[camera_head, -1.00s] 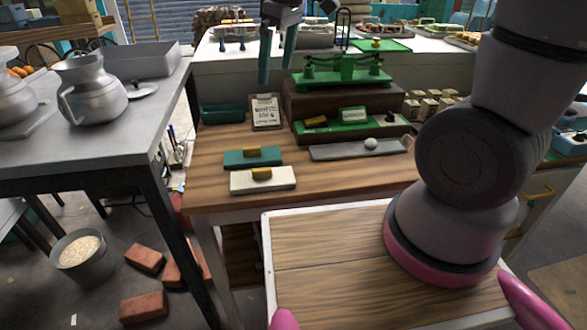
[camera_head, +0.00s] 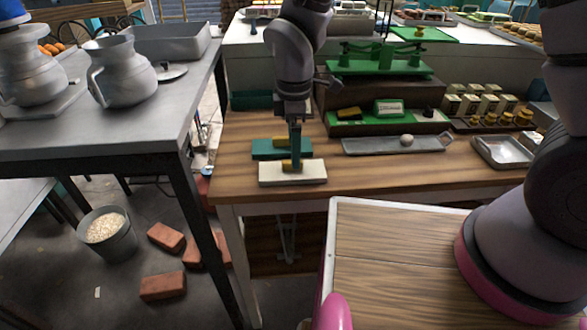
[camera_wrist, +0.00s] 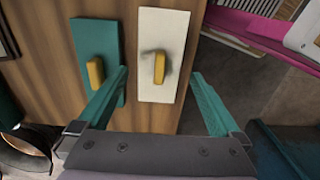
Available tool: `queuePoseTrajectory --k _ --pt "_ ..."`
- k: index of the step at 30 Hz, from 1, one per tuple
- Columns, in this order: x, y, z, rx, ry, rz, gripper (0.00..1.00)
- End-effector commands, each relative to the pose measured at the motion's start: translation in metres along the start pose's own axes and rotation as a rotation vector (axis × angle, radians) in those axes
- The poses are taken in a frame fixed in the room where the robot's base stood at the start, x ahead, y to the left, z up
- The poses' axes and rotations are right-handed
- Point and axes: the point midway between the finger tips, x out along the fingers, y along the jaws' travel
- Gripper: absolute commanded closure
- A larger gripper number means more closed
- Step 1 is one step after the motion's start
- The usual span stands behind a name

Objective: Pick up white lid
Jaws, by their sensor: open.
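The white lid (camera_head: 306,173) is a flat rectangular slab with a yellow handle (camera_head: 291,165), lying on the wooden table near its front edge. It also shows in the wrist view (camera_wrist: 165,25), with its handle (camera_wrist: 159,67) upright in the picture. My gripper (camera_head: 294,158) is above the lid, pointing down. In the wrist view my gripper (camera_wrist: 162,85) has its two teal fingers wide apart, one on each side of the white lid, and nothing between them is gripped. In the head view the fingers partly hide the lid and its handle.
A teal lid (camera_head: 265,150) with a yellow handle lies just behind the white lid, and in the wrist view my left finger overlaps it. A grey tray (camera_head: 375,146), a green scale (camera_head: 375,66) and a metal tray (camera_head: 500,150) stand farther right. The tabletop right of the lid is bare.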

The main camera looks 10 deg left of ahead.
Motion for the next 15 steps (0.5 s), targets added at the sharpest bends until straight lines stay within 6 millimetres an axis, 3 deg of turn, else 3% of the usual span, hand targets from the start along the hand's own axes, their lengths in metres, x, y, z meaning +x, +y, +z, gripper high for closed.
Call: queuePoseTrajectory --k 9,15 --pt "0.043 0.000 0.002 0.000 -0.002 -0.003 0.00" --pt "0.051 0.000 0.002 0.001 0.000 0.000 0.00"
